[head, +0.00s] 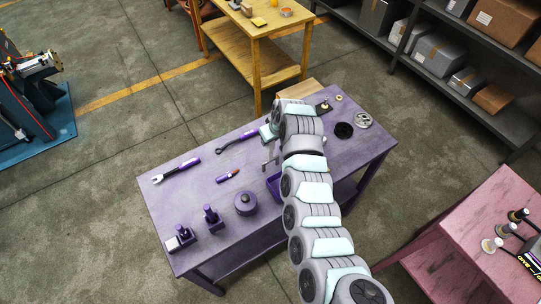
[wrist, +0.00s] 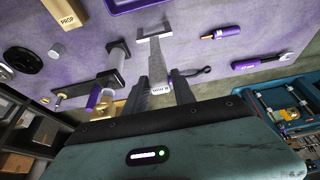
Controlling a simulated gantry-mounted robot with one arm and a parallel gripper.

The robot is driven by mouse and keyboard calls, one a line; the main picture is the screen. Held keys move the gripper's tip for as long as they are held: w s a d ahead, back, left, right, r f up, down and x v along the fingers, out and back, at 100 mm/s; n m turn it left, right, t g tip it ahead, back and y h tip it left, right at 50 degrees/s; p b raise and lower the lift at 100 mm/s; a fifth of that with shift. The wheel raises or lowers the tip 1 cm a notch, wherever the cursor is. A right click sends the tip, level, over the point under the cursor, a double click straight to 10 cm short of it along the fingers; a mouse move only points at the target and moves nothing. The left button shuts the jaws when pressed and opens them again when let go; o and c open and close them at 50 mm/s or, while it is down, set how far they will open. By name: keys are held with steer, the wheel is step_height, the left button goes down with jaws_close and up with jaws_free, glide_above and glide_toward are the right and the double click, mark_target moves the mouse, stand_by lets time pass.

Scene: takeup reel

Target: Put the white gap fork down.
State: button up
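The white gap fork (wrist: 157,66) is in my gripper (wrist: 161,94), with its pale, lettered end between the two fingers. Its grey shaft points away from the gripper to a U-shaped end over the purple table (wrist: 205,50). In the head view, my gripper (head: 269,142) is over the middle of the purple table (head: 160,205), near its far edge, and the fork (head: 269,161) shows as a small pale shape beside my arm. The fork appears held above the surface; the exact gap cannot be told. My arm hides part of the table.
A purple-handled wrench (head: 176,170), an orange-tipped purple tool (head: 228,175) and a dark spanner (head: 236,143) lie left of my arm. A purple tray (head: 273,187) is partly hidden by it. Purple stands (head: 211,217) and a round purple piece (head: 245,203) stand near the front.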

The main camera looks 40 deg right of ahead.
jaws_close()
stand_by(1.0)
